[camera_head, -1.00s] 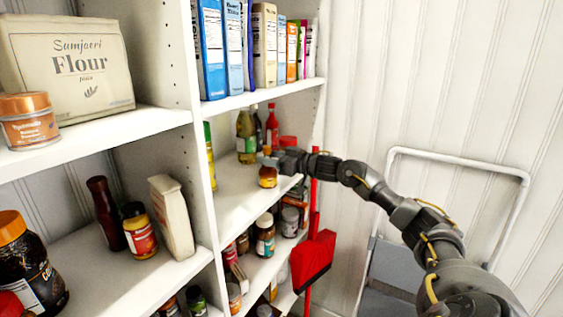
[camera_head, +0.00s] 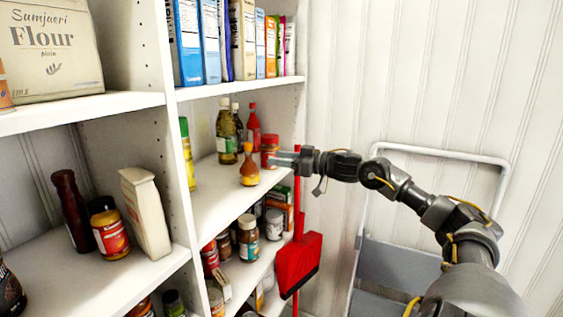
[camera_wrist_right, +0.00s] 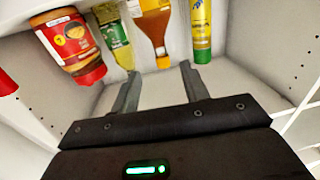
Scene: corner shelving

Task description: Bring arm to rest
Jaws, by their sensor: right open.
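My right gripper (camera_head: 280,161) is at the front right edge of the middle shelf, with its arm coming in from the right. In the right wrist view its two fingers (camera_wrist_right: 158,74) are spread apart with nothing between them. A small bottle of amber sauce with an orange cap (camera_head: 249,168) stands upright on that shelf, just left of the fingertips. It also shows in the wrist view (camera_wrist_right: 155,28), which looks upside down, beyond the fingertips. My left gripper is not in view.
Behind the sauce stand a green-labelled bottle (camera_head: 227,135), a red bottle (camera_head: 253,127) and a red-lidded jar (camera_head: 269,150). A red dustpan (camera_head: 297,262) hangs below my right forearm. A folded step ladder (camera_head: 440,153) leans at the wall.

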